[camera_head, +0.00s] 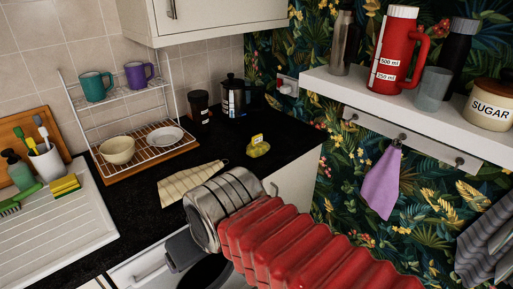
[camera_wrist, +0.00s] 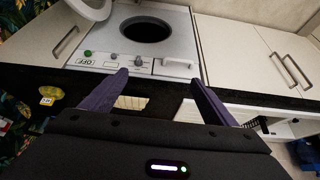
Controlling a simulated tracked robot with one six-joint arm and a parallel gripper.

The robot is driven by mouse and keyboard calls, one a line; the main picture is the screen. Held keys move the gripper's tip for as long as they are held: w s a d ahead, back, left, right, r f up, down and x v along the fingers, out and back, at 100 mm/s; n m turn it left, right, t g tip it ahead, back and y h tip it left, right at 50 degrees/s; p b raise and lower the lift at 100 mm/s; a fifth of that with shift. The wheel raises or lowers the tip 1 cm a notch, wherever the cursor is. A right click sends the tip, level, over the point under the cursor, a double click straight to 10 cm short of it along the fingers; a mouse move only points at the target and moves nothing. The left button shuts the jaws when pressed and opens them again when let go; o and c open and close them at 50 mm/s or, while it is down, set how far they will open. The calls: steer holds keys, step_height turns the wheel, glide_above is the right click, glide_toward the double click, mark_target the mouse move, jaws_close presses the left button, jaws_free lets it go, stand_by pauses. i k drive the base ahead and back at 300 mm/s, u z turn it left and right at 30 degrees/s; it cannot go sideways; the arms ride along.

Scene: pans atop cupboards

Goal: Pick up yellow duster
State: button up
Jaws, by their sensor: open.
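A pale yellow checked cloth (camera_head: 190,181), which fits the yellow duster, lies flat on the black worktop, left of my wrist. Part of it shows between the fingers in the wrist view (camera_wrist: 131,102), with my gripper's body hiding the rest. My gripper (camera_wrist: 160,82) is open and empty, its two purple-grey fingers spread wide above the worktop's front edge. In the head view only its dark side shows, below the cloth; the fingertips are hard to make out. A small yellow-green labelled item (camera_head: 258,147) lies farther back on the worktop.
A white wire rack (camera_head: 130,125) with mugs and dishes stands at the back left. A white draining board (camera_head: 50,235) holds a yellow sponge (camera_head: 66,185). A black cup (camera_head: 200,106) and dark pot (camera_head: 232,95) stand behind. A washing machine (camera_wrist: 185,45) is under the worktop.

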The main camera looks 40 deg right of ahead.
mark_target(258, 146)
steer(key=u, duration=1)
steer(key=k, duration=0.85)
steer(key=z, duration=0.65)
steer(key=i, duration=1)
steer(key=z, duration=0.1)
